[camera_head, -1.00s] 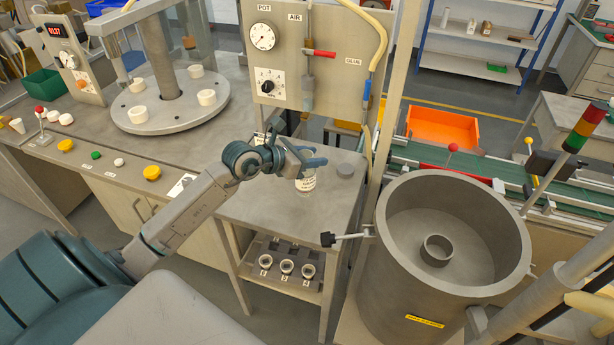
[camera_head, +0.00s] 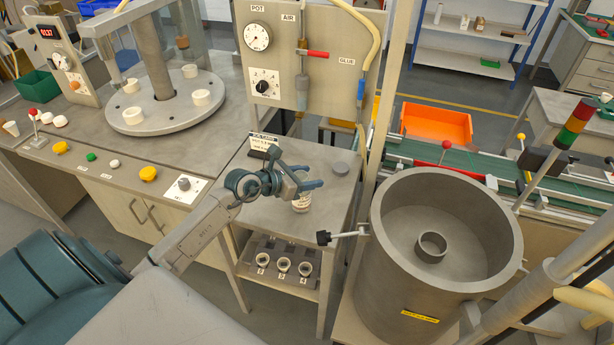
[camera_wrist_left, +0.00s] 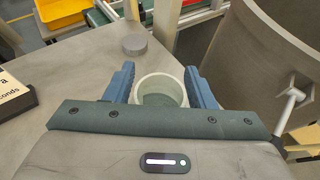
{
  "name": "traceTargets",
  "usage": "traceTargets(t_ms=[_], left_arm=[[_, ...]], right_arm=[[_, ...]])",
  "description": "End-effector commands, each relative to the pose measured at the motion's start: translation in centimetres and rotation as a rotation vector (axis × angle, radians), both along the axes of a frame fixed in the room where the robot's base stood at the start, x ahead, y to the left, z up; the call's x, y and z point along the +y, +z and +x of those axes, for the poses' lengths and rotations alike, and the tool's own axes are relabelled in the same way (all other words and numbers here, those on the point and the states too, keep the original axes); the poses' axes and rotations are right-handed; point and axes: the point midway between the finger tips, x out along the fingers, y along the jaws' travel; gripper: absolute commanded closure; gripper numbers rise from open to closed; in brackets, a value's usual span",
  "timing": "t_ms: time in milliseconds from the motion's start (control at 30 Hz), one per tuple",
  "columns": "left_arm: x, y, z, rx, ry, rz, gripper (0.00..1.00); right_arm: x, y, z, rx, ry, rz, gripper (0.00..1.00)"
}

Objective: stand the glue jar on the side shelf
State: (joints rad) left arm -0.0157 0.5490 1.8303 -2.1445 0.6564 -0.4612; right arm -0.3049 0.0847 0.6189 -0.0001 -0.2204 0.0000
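The glue jar (camera_head: 302,204) is a small white open-topped jar with a printed label, upright over the small grey side table (camera_head: 270,212). My left gripper (camera_head: 312,186) is above it in the head view and hides part of its top. In the left wrist view the jar (camera_wrist_left: 160,92) sits between the two blue fingers, which press close on both sides, and its inside looks grey-green. I cannot tell whether its base touches the tabletop. My right gripper is not in view.
A grey disc (camera_head: 341,169) lies on the side table, with a printed sign (camera_head: 264,146) at its back left. A large grey drum (camera_head: 415,300) with a side handle (camera_head: 345,234) stands close on the right.

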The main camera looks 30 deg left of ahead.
Motion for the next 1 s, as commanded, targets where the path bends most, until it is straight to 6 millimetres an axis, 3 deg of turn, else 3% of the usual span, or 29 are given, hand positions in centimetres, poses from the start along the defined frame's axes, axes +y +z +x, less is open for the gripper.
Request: traceTargets(t_ms=[467, 1000], left_arm=[[0.3, 0.4, -0.5, 0.000, -0.001, 0.005, 0.42], [2.9, 3.1, -6.5, 0.003, -0.003, 0.007, 0.42]], right_arm=[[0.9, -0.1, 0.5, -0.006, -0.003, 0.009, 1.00], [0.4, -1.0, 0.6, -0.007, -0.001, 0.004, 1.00]])
